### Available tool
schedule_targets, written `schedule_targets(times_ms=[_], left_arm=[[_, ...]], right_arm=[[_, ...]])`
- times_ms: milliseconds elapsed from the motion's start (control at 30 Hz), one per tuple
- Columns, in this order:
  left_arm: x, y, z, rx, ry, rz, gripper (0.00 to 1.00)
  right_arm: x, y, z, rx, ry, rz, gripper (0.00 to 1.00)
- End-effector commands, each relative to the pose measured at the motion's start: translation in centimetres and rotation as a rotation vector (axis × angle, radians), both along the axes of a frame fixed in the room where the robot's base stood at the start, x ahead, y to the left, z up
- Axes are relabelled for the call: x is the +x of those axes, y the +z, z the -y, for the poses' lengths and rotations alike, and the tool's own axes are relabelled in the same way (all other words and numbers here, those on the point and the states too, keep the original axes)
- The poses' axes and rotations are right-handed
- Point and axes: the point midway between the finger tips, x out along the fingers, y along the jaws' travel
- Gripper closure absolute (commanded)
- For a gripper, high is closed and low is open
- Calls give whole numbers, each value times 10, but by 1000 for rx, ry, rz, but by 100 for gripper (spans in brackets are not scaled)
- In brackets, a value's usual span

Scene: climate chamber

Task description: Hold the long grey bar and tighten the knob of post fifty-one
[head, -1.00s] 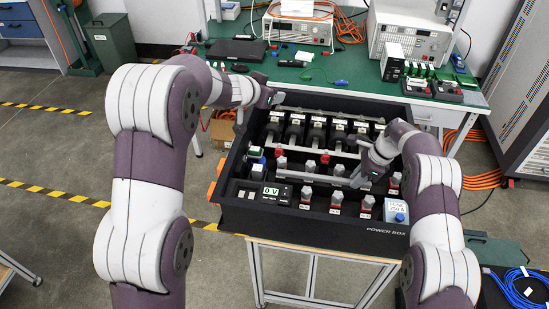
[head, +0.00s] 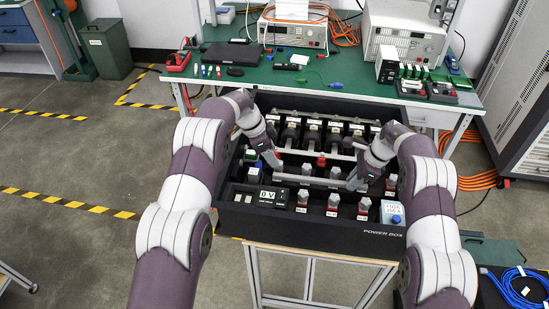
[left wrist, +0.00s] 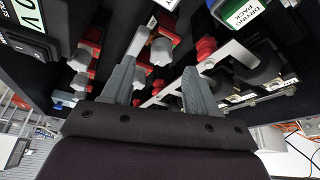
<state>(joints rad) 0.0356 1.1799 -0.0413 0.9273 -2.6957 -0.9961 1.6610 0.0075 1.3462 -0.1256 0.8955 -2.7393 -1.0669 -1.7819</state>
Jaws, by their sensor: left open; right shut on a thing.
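The long grey bar (head: 312,181) lies across the middle of the black power box, above its floor. My right gripper (head: 355,182) is shut on the bar near its right end. My left gripper (head: 275,162) is open over the box, near the bar's left end. In the left wrist view its open fingers (left wrist: 158,90) point in among the posts, with nothing held between them. Grey-topped knobs with red bases (left wrist: 160,50) show just beyond the fingertips. The post labels are too small to read, so I cannot tell which is post fifty-one.
The power box (head: 300,230) stands on a metal-framed stand. Its front row holds several red-and-grey posts (head: 333,202), a display reading 0 V (head: 270,196) and a blue-capped container (head: 392,212). A green bench (head: 350,82) with instruments is behind. Blue cable lies at lower right.

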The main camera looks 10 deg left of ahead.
Motion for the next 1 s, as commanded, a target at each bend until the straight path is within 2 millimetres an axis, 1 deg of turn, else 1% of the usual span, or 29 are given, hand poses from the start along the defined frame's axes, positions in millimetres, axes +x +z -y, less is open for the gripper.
schedule_targets(times_ms=[33, 100, 200, 300, 467, 500, 567, 600, 667, 833, 1000], left_arm=[[1, -8, 4, 0, -1, -1, 41], [3, -18, 8, -1, -1, 0, 41], [4, -26, 11, -1, 1, 2, 41], [5, -29, 12, -1, 1, 2, 41], [5, -29, 12, -1, 1, 2, 41], [5, -29, 12, -1, 1, 2, 44], [5, -29, 12, -1, 1, 2, 64], [5, -29, 12, -1, 1, 2, 77], [5, -29, 12, -2, 0, 2, 96], [5, -30, 12, -2, -23, 0, 98], [7, -30, 12, -3, -181, 1, 98]], right_arm=[[6, 7, 0, 1, -4, 23, 100], [6, 7, 0, 1, -4, 23, 100], [6, 7, 0, 1, -5, 23, 100], [6, 7, 0, 1, -5, 23, 100], [6, 7, 0, 1, -5, 22, 100], [6, 7, 0, 1, -5, 22, 100], [6, 7, 0, 1, -5, 22, 100], [6, 7, 0, 1, -5, 22, 100], [6, 7, 0, 1, -5, 22, 100], [6, 6, 0, 1, -5, 22, 100], [6, 6, 0, 1, -5, 22, 100]])
